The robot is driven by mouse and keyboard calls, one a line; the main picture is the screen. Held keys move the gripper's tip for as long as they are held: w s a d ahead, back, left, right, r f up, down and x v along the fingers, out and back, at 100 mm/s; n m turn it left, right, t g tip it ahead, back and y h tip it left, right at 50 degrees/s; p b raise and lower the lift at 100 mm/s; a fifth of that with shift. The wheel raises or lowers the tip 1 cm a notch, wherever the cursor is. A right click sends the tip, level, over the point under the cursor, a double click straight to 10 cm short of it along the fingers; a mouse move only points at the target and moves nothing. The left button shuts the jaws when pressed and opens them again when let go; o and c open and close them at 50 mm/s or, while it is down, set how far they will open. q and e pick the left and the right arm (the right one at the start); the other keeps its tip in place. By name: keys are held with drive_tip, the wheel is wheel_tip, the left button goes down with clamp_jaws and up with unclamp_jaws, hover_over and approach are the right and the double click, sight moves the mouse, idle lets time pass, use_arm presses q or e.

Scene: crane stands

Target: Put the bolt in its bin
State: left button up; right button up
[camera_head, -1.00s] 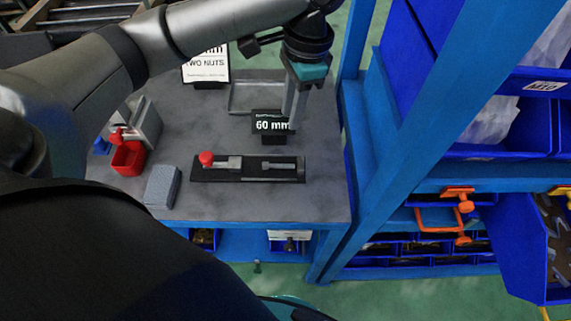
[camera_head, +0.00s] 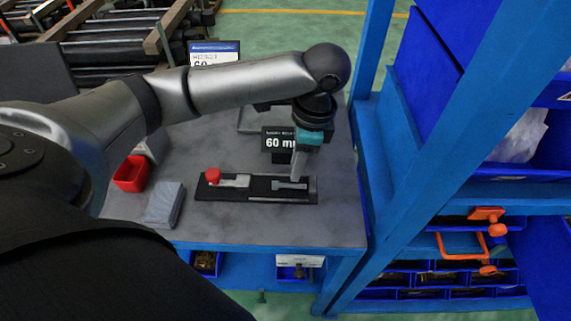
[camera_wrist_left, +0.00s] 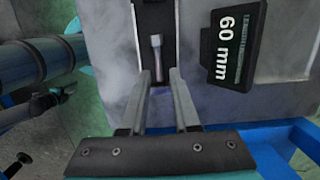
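The bolt (camera_head: 289,185) is a small grey piece lying in the black gauge fixture (camera_head: 232,195) on the workbench. In the left wrist view the bolt (camera_wrist_left: 157,45) shows with its shaft and a wider end, straight ahead between the fingers. My left gripper (camera_head: 298,175) points down over the right part of the fixture. Blue bins (camera_head: 206,264) (camera_head: 292,271) hang under the bench front; which one is the bolt's bin I cannot tell. My right gripper is not in view.
A black "60 mm" sign (camera_head: 275,142) stands just behind the fixture. A red-knobbed slide (camera_head: 213,176), a red bin (camera_head: 131,175) and a grey-blue block (camera_head: 164,204) are to the left. A blue rack (camera_head: 400,190) stands close at the right.

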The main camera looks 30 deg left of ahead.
sight(290, 184)
use_arm(q)
drive_tip(key=f, duration=0.1)
drive_tip(key=f+b, duration=0.1)
drive_tip(key=f, duration=0.3)
drive_tip(key=shift+s+a, duration=0.35)
drive_tip(key=shift+s, duration=0.05)
drive_tip(key=shift+c, duration=0.3)
clamp_jaws()
idle(0.6)
